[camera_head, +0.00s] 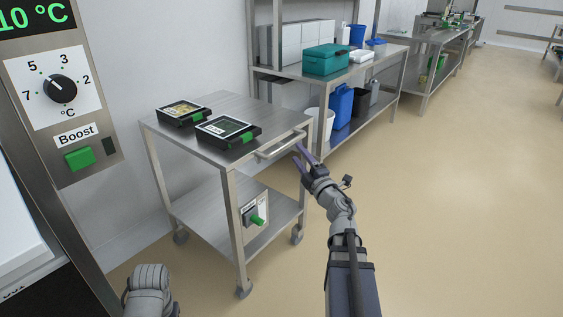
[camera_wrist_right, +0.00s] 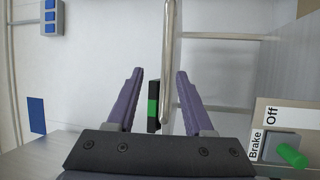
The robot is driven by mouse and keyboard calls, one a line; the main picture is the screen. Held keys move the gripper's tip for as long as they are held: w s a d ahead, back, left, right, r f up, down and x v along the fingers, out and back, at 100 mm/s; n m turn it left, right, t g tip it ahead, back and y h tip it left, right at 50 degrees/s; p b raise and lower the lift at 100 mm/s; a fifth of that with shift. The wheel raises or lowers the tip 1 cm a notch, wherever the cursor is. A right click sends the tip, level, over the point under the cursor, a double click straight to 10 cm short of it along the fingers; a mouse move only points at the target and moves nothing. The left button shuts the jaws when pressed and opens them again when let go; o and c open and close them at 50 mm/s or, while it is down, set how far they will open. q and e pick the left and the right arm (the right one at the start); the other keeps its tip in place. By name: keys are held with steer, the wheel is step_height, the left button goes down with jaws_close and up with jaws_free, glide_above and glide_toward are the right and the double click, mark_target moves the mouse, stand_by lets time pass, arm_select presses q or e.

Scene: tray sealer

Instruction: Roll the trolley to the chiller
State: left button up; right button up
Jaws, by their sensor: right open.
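The steel trolley (camera_head: 190,137) stands on castors beside the wall, with a pull handle (camera_head: 281,145) on its right side. My right gripper (camera_head: 297,152) is open at the handle's right end. In the right wrist view the handle bar (camera_wrist_right: 169,60) runs between the two spread fingers of the gripper (camera_wrist_right: 158,75), not clamped. A brake panel with a green lever (camera_head: 257,220) sits at the lower shelf; in the wrist view the lever (camera_wrist_right: 291,155) is by the word "Off". The chiller panel (camera_head: 62,85) at the left reads 10 °C. Part of my left arm shows bottom left; its gripper is out of frame.
Two black trays (camera_head: 228,131) (camera_head: 183,112) lie on the trolley top. A steel bench (camera_head: 375,62) with a teal box (camera_head: 326,59) and blue bins (camera_head: 341,103) stands behind. The floor (camera_head: 450,200) to the right is clear.

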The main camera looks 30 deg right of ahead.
mark_target(288, 145)
arm_select(q)
steer(key=shift+w+a+f, duration=0.1)
steer(key=shift+w+f, duration=0.05)
steer(key=shift+f, duration=0.45)
arm_select(e)
steer(key=shift+s+f+n+y, duration=0.1)
steer(key=shift+f+n+y, duration=0.4)
steer(key=shift+f+n, duration=0.1)
steer(key=w, duration=0.2)
steer(key=w+r, duration=0.1)
steer(key=w, duration=0.2)
steer(key=w+p, duration=0.1)
steer(key=w, duration=0.1)
steer(key=shift+w+r, duration=0.25)
steer(key=shift+w, duration=0.15)
arm_select(q)
steer(key=shift+r, duration=0.7)
arm_select(e)
jaws_close()
